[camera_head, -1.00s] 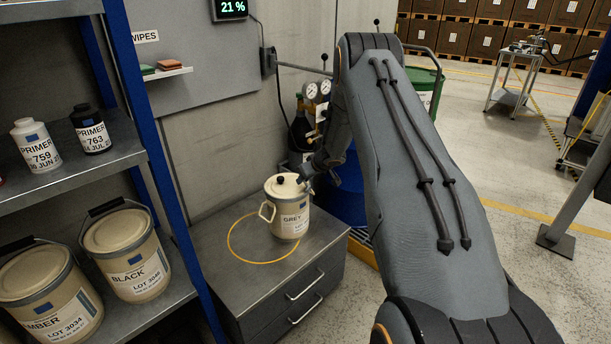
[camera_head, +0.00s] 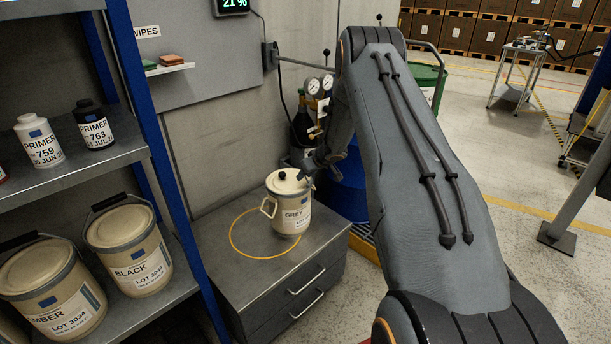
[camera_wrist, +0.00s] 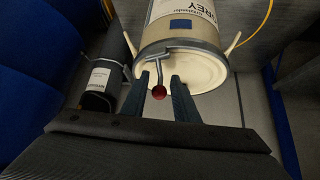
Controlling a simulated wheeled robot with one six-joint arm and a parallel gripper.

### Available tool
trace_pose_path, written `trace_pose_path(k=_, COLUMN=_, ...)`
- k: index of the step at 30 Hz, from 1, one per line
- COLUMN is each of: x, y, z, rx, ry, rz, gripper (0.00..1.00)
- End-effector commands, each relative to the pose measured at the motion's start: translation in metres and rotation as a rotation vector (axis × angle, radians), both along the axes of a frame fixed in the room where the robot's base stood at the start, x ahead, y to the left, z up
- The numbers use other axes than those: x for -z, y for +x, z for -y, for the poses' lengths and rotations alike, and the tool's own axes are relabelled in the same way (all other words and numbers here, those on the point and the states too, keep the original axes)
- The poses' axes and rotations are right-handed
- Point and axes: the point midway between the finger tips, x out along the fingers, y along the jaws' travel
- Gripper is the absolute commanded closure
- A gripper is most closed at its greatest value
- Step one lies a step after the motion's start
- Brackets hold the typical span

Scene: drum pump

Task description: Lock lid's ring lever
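The cream pot labelled GREY (camera_head: 291,218) stands upright on a grey drawer cabinet, its pale lid (camera_head: 288,182) on top with a dark knob. In the wrist view, the pot (camera_wrist: 185,22) is ringed by a grey metal band (camera_wrist: 178,46) at the lid (camera_wrist: 205,72). A thin bent metal lever with a red ball end (camera_wrist: 159,92) comes off this band. My gripper (camera_wrist: 160,92) is open, its two dark fingers either side of the red ball with gaps showing. In the head view, my gripper (camera_head: 308,172) is at the lid's right edge, partly hidden by my arm.
The cabinet top (camera_head: 222,268) bears a yellow circle (camera_head: 240,252) around the pot; its front left is clear. A shelf with paint pails (camera_head: 130,245) stands left. Gas bottles with gauges (camera_head: 318,88) and a blue drum (camera_head: 350,185) are close behind my gripper.

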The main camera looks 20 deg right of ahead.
Motion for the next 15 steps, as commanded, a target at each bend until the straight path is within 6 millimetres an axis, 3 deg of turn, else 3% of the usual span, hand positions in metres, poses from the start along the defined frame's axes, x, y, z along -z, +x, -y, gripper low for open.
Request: trace_pose_path(k=15, x=-0.051, y=-0.042, z=0.007, rx=0.001, ry=0.001, rz=0.001, gripper=0.73)
